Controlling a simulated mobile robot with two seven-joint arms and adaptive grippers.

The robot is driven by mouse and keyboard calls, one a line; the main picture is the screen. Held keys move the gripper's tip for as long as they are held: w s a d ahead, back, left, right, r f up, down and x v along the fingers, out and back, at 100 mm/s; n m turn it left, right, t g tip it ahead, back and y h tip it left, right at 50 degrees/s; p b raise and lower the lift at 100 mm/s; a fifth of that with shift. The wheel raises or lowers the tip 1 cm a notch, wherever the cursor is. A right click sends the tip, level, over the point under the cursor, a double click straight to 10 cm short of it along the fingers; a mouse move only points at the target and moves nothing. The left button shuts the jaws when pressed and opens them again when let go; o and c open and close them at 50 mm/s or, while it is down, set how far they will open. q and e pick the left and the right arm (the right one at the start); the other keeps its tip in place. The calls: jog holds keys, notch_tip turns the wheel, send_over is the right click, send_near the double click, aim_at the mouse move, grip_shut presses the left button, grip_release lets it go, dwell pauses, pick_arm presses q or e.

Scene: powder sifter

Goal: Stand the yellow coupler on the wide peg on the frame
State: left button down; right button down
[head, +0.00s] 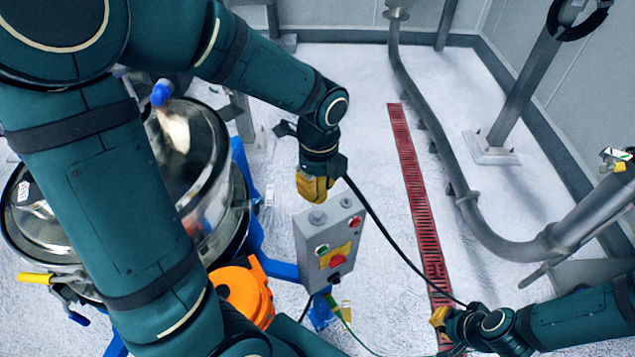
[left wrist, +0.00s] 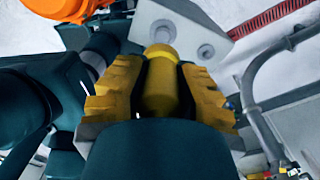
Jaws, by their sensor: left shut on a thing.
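My left gripper (head: 314,187) is shut on the yellow coupler (left wrist: 160,85), which shows between its yellow fingers in the left wrist view. In the head view the coupler is hard to separate from the fingers. Two grey pegs stand on top of a grey control box: a wider-looking one (head: 317,215) and a second one (head: 346,200). The gripper is just above the wider-looking peg. In the left wrist view the coupler's far end overlaps that peg; I cannot tell whether they touch. My right gripper (head: 439,317) is low at the right, away from the box; its jaw opening is unclear.
A shiny steel vessel (head: 200,170) is at left. Floor is open between the box and the red drain (head: 415,185).

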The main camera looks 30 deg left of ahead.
pick_arm(q)
jog(key=b, duration=0.4)
send_over(318, 214)
jog(key=shift+f, duration=2.55)
jog(key=shift+f+b, duration=0.35)
jog(key=shift+f, duration=0.1)
jog(key=shift+p, duration=0.3)
jog(key=shift+f+b, duration=0.65)
jog(key=shift+f, duration=0.2)
jog(key=c, duration=0.8)
grip_release()
jog(key=r, duration=1.2)
jog(key=shift+w, duration=0.2)
